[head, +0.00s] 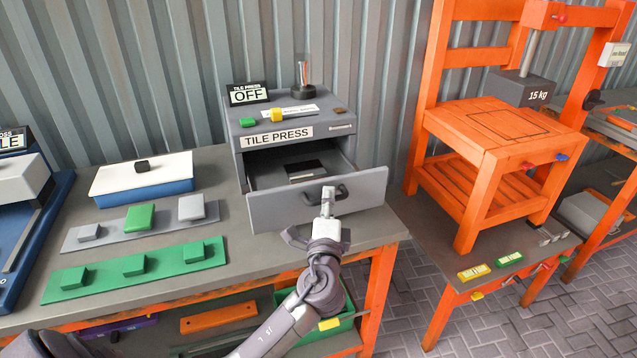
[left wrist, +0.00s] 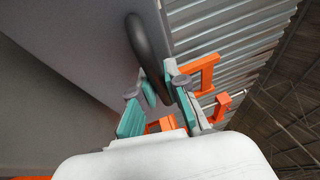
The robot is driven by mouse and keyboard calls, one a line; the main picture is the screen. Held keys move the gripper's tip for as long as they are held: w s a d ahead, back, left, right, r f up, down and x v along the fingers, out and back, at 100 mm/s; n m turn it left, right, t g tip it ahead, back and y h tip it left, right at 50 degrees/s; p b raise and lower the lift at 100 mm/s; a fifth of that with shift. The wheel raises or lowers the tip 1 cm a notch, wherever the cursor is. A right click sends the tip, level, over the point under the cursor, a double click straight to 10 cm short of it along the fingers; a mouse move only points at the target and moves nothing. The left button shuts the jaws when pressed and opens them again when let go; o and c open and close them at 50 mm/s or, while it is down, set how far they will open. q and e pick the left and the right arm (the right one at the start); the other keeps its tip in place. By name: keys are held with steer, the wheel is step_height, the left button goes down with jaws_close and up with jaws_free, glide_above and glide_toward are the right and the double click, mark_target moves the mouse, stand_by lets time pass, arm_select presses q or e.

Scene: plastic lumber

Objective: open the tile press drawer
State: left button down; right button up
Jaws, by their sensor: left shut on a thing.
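The tile press (head: 290,120) is a grey box labelled "TILE PRESS" at the back of the workbench. Its drawer (head: 270,210) is pulled out toward me, and its inside shows, with a dark flat piece (head: 305,171) in it. My left gripper (head: 327,198) is at the drawer's dark handle (head: 342,192). In the left wrist view the fingers (left wrist: 165,92) are shut on the black handle (left wrist: 146,48), one on each side of it. My right gripper is in neither view.
Green mould strip (head: 155,275) and grey mould strip (head: 90,243) lie on the bench (head: 225,290) left of the drawer. A white and blue box (head: 120,180) stands behind them. An orange press frame (head: 490,140) with a 15 kg weight stands at right, across a gap.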

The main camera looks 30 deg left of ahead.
arm_select(q)
steer(key=shift+s+d, duration=1.55)
steer(key=shift+d, duration=0.2)
steer(key=c, duration=1.2)
jaws_free()
steer(key=v, duration=1.2)
steer(key=shift+f, duration=0.1)
